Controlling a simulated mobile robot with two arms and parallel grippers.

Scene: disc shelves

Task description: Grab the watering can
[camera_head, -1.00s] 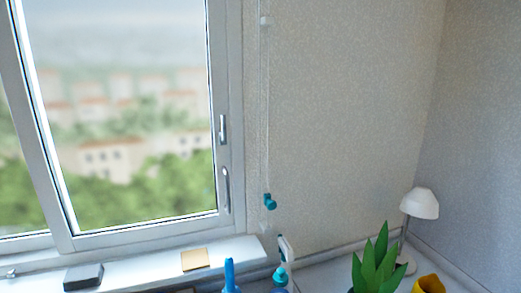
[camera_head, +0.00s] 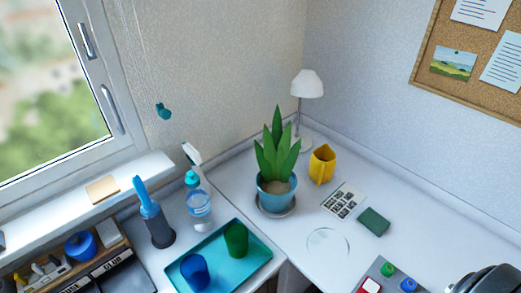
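I cannot make out a clear watering can. A yellow vessel (camera_head: 321,166) with an uneven rim stands on the white counter, right of a potted plant (camera_head: 276,165) in a blue pot. I cannot tell whether this vessel is the watering can. A small round blue pot-like thing (camera_head: 80,246) sits at the lower left, and its kind is also unclear. Neither of my grippers is in view.
A teal tray (camera_head: 258,257) holds a blue cup (camera_head: 194,272) and a green cup (camera_head: 236,239). A spray bottle (camera_head: 198,204) and a brush in a dark holder (camera_head: 160,230) stand behind it. A white lamp (camera_head: 307,85) stands in the corner. Dark rounded headphone-like gear (camera_head: 492,280) is at lower right.

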